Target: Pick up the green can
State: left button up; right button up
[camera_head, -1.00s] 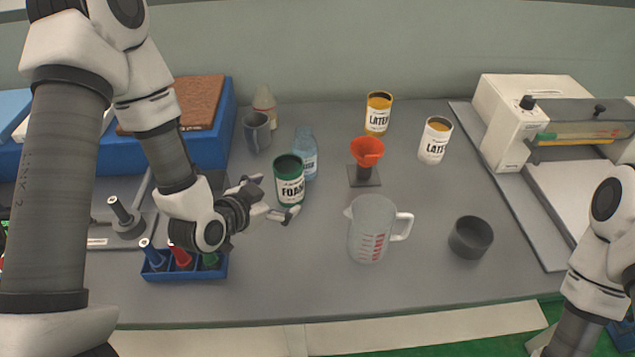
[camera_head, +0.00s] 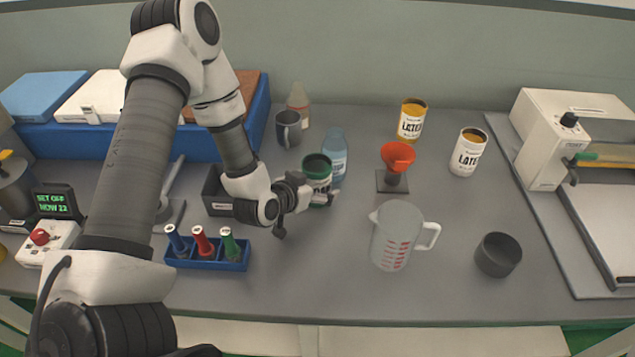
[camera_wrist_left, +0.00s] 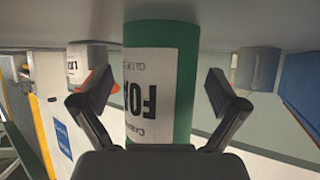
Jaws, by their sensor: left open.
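The green can (camera_head: 317,172), with a white label, stands upright on the grey bench in front of the clear blue bottle (camera_head: 335,152). In the left wrist view, which looks upside down, the can (camera_wrist_left: 160,80) fills the middle. My left gripper (camera_head: 308,200) is at the can, covering its lower part in the head view. In the wrist view its fingers (camera_wrist_left: 158,92) are open, one on each side of the can, with a gap visible on both sides. My right gripper is not in view.
A blue rack (camera_head: 207,262) of coloured-topped items is at front left.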

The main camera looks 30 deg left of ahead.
aim_at(315, 184)
pick_arm(q)
jog(key=shift+w+f, duration=0.15)
jog(key=shift+w, duration=0.1)
jog(key=c, duration=1.7)
jog(key=shift+r, duration=0.25)
